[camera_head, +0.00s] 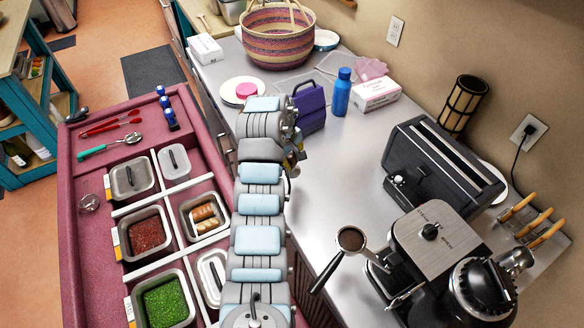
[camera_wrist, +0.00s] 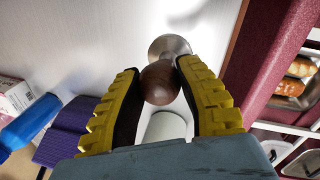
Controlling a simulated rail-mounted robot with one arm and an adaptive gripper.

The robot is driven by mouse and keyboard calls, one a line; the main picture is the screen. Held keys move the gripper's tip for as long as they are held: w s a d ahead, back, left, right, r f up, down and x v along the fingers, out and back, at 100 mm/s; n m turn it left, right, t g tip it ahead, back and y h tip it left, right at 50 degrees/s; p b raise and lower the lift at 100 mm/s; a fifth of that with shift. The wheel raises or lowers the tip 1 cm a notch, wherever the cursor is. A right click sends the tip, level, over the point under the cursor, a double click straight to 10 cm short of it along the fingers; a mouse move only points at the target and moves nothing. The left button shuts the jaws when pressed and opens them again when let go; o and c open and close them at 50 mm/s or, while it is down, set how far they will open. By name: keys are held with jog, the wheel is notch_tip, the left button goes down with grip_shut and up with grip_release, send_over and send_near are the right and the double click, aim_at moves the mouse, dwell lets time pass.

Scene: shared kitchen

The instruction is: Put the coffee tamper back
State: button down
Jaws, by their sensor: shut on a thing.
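The coffee tamper (camera_wrist: 160,82) shows in the wrist view, with a round brown wooden handle and a metal base. My gripper (camera_wrist: 159,72) has its yellow-padded fingers on either side of the handle and is shut on it. The metal base points away from the wrist, over the pale counter; I cannot tell if it touches. In the head view my gripper (camera_head: 297,157) is mostly behind my arm, at the counter's left edge, and the tamper is hidden. The espresso machine (camera_head: 437,237) stands at the lower right, with a coffee-filled portafilter (camera_head: 351,239) at its left.
A purple object (camera_head: 311,108) and a blue bottle (camera_head: 342,92) stand close beyond my gripper. A tissue box (camera_head: 375,94), a basket (camera_head: 277,38) and a toaster (camera_head: 437,165) stand farther off. The red food-pan station (camera_head: 85,210) is left. The middle counter (camera_head: 335,175) is clear.

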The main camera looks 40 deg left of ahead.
jog(key=shift+w+a+f, duration=0.5)
jog(key=shift+w+f, duration=0.15)
jog(key=shift+f, duration=0.05)
jog(key=shift+a+f, duration=0.1)
jog(key=shift+f, duration=0.25)
jog(key=shift+w+a+f, duration=0.4)
jog(key=shift+w+f, duration=0.05)
jog(key=shift+w+a+f, duration=0.1)
jog(key=shift+w+f, duration=0.1)
jog(key=shift+f, duration=0.2)
jog(key=shift+f, duration=0.1)
jog(key=shift+w+a+f, duration=0.1)
jog(key=shift+w+a, duration=0.05)
jog(key=shift+s+x, duration=0.15)
jog(key=shift+x, duration=0.6)
jog(key=shift+s+x, duration=0.2)
jog(key=shift+x, duration=0.5)
jog(key=shift+f, duration=0.25)
jog(key=c, duration=0.8)
grip_release()
jog(key=shift+b, duration=0.3)
